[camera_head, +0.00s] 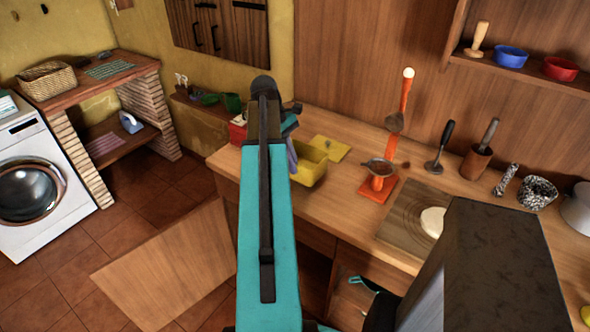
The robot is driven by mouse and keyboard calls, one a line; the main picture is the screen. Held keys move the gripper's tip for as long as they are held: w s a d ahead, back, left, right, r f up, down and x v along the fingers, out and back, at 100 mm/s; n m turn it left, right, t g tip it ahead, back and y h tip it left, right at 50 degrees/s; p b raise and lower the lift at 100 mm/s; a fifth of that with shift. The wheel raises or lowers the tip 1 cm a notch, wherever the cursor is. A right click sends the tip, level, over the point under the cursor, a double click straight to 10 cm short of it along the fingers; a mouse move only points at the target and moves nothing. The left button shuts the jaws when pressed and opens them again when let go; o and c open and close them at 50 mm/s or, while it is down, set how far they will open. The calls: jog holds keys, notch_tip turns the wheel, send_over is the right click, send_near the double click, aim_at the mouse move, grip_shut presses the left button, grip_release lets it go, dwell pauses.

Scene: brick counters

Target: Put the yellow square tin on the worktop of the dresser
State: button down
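A yellow square, open-topped tin (312,168) shows just right of my arm, over the left part of the dresser's wooden worktop (345,200). My arm hides its left side, and I cannot tell whether it rests on the wood. A flat yellow piece (331,148) lies behind it. My teal arm rises through the middle of the view. Part of my gripper (290,122) shows behind the black arm end, near the tin's upper left. Its fingers are hidden, so its opening and any hold are unclear.
An orange stand (379,187) with a strainer is right of the tin. Farther right are a brown board (416,217), a mortar (476,161) and a speckled pot (537,192). A red container (238,130) is left of my arm. A cabinet door (165,262) stands open below.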

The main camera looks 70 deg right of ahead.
jog(key=shift+s+d, duration=0.1)
jog(key=shift+d, duration=0.3)
jog(key=shift+d+f, duration=0.1)
jog(key=shift+d, duration=0.05)
jog(key=shift+f+p, duration=0.7)
jog(key=shift+f, duration=1)
jog(key=shift+f, duration=0.1)
jog(key=c, duration=2)
grip_release()
jog(key=shift+p+v, duration=1.5)
jog(key=shift+v, duration=4.55)
jog(key=shift+s, duration=0.1)
